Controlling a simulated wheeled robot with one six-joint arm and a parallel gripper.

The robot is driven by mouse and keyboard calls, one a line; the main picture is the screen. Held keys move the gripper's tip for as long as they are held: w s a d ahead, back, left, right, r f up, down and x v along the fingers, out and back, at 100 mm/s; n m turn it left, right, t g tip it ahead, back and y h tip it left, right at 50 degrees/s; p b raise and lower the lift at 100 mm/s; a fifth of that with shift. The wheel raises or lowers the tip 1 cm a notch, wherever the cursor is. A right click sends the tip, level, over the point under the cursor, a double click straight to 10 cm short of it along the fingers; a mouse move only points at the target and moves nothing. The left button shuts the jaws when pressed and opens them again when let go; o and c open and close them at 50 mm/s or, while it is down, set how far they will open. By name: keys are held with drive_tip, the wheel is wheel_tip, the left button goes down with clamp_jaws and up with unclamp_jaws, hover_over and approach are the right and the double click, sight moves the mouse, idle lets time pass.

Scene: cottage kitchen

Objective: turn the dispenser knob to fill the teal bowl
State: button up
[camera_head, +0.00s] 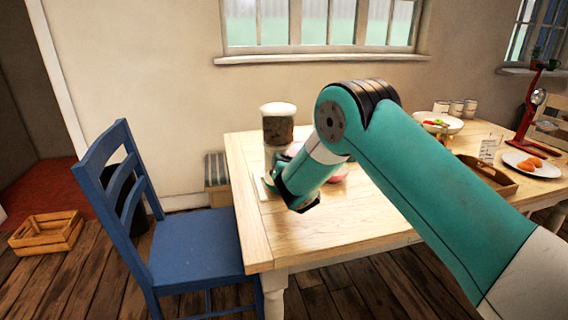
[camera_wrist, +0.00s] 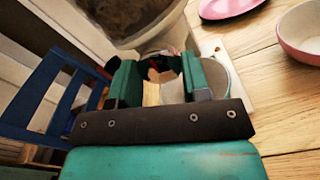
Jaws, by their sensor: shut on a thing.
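The dispenser (camera_head: 277,128) stands at the table's far left corner, with a white lid and dark brown contents. Its container also shows at the top of the wrist view (camera_wrist: 125,18). My gripper (camera_wrist: 158,72) is at the dispenser's front, below the container, with its green fingers shut on the knob, which is mostly hidden between them. A round, greyish, bowl-like thing (camera_wrist: 221,73) shows beside and behind the right finger, under the dispenser. It may be the teal bowl, but its colour and contents are unclear. My arm hides this spot in the head view.
A pink bowl (camera_wrist: 302,32) and a pink plate (camera_wrist: 228,4) lie to the right on the wooden table (camera_head: 256,222). A blue chair (camera_head: 190,250) stands at the table's left. A wooden tray (camera_head: 487,175) and a plate of orange food (camera_head: 533,166) are farther right.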

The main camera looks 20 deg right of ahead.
drive_tip(key=o, duration=0.9)
drive_tip(key=shift+s+b, duration=5.1)
drive_tip(key=shift+s, duration=3.6)
